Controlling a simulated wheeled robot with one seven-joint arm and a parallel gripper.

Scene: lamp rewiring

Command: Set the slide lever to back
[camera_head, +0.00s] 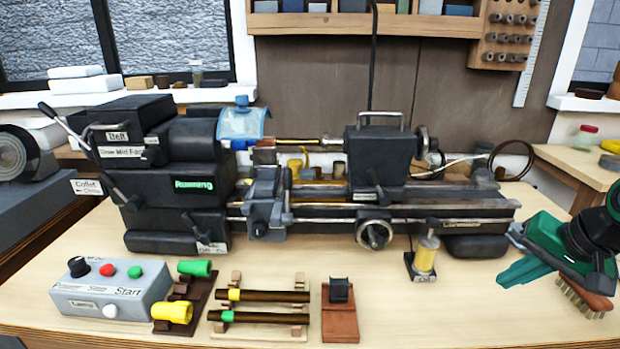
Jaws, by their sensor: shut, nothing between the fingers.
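A dark lathe stands on the wooden bench. Its grey slide carriage (266,205) sits on the rails just right of the headstock (180,175). A slim upright grey lever (287,190) shows at the carriage's right side; I cannot tell for sure that it is the slide lever, or read its setting. My green gripper (516,255) is at the right end of the bench, right of the lathe bed and well away from the carriage. It is shut and holds nothing. A wooden brush (588,300) lies partly hidden beside it.
The tailstock (378,155) and a handwheel (374,234) are right of the carriage. A yellow oiler (426,253) stands in front of the bed. A control box (112,287), racked rods (265,296) and a red-brown block (340,322) line the front. Bench between oiler and gripper is clear.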

